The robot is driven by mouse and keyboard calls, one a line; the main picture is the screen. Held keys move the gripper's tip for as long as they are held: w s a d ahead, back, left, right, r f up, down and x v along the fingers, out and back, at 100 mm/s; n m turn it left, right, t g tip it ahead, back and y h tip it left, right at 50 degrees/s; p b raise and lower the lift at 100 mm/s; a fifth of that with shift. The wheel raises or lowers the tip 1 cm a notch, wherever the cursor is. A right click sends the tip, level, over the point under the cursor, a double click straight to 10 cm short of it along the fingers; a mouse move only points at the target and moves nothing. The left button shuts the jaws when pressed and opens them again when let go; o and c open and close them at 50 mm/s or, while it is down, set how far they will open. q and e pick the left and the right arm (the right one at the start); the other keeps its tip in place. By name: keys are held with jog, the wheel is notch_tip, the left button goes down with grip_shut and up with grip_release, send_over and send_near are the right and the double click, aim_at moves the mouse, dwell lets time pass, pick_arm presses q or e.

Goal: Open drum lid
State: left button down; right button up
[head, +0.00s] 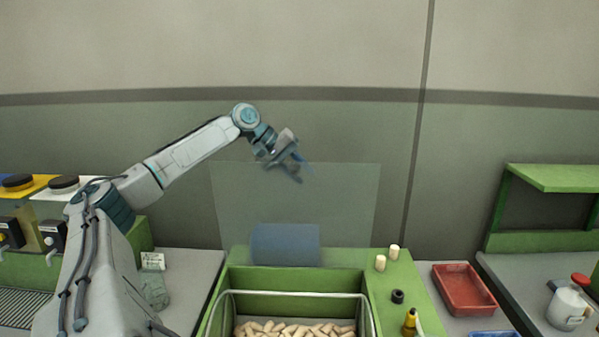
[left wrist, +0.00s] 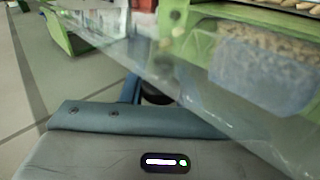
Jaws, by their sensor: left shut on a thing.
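The drum lid (head: 345,200) is a clear panel standing upright behind the green drum housing (head: 245,280). My left gripper (head: 292,167) is at the lid's upper edge, shut on it; its fingertips are blurred, so the exact grip is hard to see. In the left wrist view the clear lid (left wrist: 185,75) slants across the picture beyond my gripper's body. Under the raised lid, the open drum holds many cork stoppers (head: 295,330). A blue translucent patch (head: 285,245) shows low on the panel. My right gripper is not in view.
Two pale corks (head: 381,263), a black ring (head: 397,296) and a yellow bottle (head: 410,318) stand on the green top right of the drum. A red tray (head: 463,288) and a white bottle (head: 568,308) are further right. The wall behind is bare.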

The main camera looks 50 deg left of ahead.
pick_arm(q)
jog(key=shift+f, duration=0.1)
jog(key=c, duration=1.1)
grip_release()
jog(key=shift+s+a+b, duration=0.1)
jog(key=shift+a+b, duration=0.05)
jog(key=shift+b, duration=0.15)
jog(key=b+v, duration=0.2)
jog(key=v, duration=0.8)
jog(key=shift+r+b, duration=0.3)
jog(key=shift+b, duration=0.1)
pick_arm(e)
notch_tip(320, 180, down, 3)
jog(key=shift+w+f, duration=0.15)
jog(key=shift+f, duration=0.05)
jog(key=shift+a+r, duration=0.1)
